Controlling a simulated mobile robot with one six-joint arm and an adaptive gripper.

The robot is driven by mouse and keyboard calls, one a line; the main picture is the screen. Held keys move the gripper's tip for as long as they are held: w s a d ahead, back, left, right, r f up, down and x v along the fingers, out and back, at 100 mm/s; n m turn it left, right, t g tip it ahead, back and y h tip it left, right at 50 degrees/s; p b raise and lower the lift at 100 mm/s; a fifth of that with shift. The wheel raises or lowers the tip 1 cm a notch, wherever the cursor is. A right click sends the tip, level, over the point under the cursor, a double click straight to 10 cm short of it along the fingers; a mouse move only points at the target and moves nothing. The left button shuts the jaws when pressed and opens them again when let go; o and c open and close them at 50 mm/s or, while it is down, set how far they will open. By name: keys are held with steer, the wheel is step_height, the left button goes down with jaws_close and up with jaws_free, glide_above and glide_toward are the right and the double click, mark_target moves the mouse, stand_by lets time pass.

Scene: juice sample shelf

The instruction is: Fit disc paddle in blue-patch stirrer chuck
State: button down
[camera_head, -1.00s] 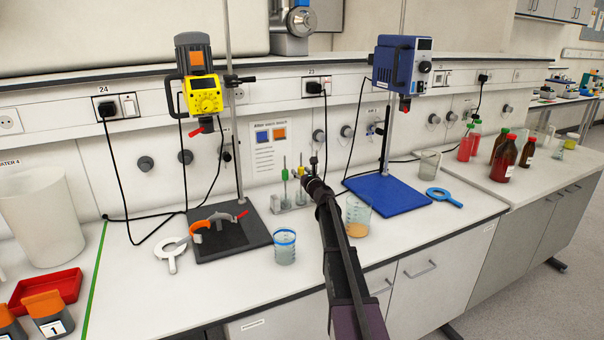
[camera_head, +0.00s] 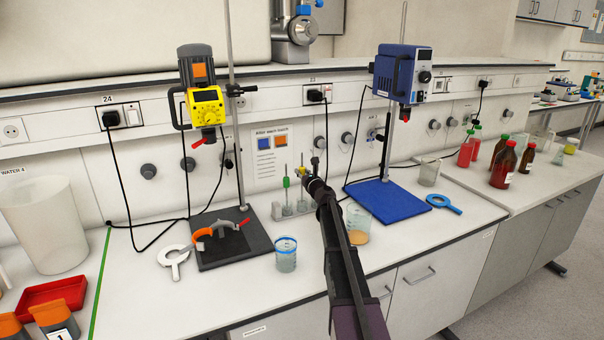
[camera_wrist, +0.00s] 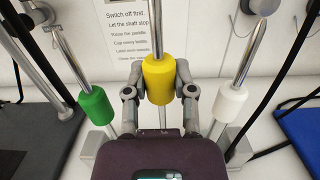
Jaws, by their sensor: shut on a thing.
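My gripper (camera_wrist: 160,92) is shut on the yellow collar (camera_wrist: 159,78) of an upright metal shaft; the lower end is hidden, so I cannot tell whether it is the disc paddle. In the head view my gripper (camera_head: 306,179) is at the paddle rack (camera_head: 279,213). Shafts with a green collar (camera_wrist: 96,106) and a white collar (camera_wrist: 229,104) stand left and right of it. The blue stirrer (camera_head: 401,74), with its red-tipped chuck (camera_head: 405,112), hangs above a blue base plate (camera_head: 387,202). The yellow stirrer (camera_head: 205,104) carries an orange patch.
A blue-rimmed beaker (camera_head: 286,255) and a beaker of orange liquid (camera_head: 357,225) stand near the front. A blue ring tool (camera_head: 444,203) and a white one (camera_head: 174,260) lie on the bench. Cables hang behind. Red and brown bottles (camera_head: 503,163) stand at right.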

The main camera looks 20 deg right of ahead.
steer(key=shift+r+p, duration=0.65)
steer(key=shift+r, duration=0.3)
steer(key=shift+s+r, duration=0.1)
steer(key=shift+r, duration=0.05)
steer(key=shift+s, duration=0.1)
